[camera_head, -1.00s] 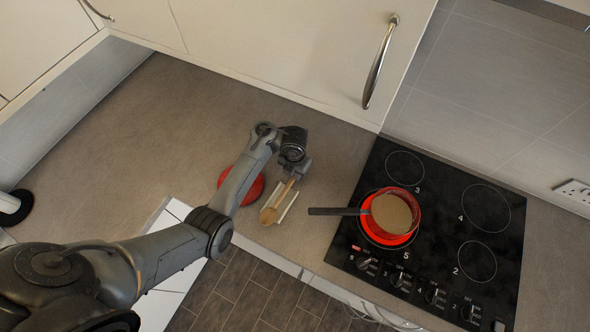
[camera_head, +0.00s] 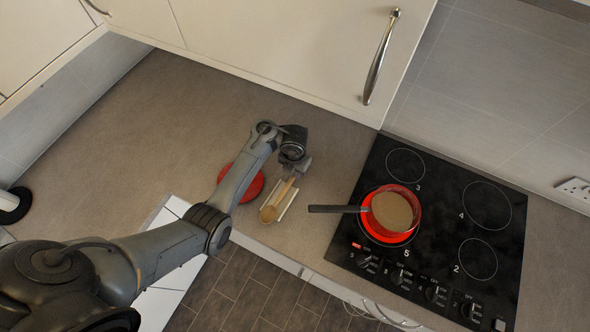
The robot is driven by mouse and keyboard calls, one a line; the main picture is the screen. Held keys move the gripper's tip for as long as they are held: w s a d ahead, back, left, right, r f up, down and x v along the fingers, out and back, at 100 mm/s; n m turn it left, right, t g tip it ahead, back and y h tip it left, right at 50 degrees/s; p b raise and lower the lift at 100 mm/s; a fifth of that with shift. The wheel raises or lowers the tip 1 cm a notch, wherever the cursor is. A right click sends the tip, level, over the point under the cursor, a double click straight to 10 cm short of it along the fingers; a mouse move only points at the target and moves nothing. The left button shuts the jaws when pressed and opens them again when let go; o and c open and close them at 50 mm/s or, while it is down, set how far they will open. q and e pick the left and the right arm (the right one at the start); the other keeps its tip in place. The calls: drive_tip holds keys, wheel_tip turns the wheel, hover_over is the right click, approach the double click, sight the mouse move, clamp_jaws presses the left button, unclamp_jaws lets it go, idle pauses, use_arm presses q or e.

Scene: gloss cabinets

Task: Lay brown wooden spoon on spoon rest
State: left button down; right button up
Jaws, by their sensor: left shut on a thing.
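The brown wooden spoon (camera_head: 269,213) lies along the pale spoon rest (camera_head: 288,204) on the counter, its bowl toward the front edge. My left gripper (camera_head: 295,175) is shut on the spoon's handle end, above the back end of the rest. The spoon lies over or in the rest; whether it touches is too small to tell. The fingertips are small and partly hidden by the wrist. My right gripper is not in view.
A red round object (camera_head: 249,188) lies behind my left forearm. A pot (camera_head: 391,212) with a dark handle pointing left stands on a glowing ring of the black hob (camera_head: 440,228). A cabinet (camera_head: 290,45) hangs at the back.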

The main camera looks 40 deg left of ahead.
use_arm(q)
drive_tip(key=shift+f, duration=0.3)
drive_tip(key=c, duration=1)
unclamp_jaws()
drive_tip(key=shift+r, duration=0.15)
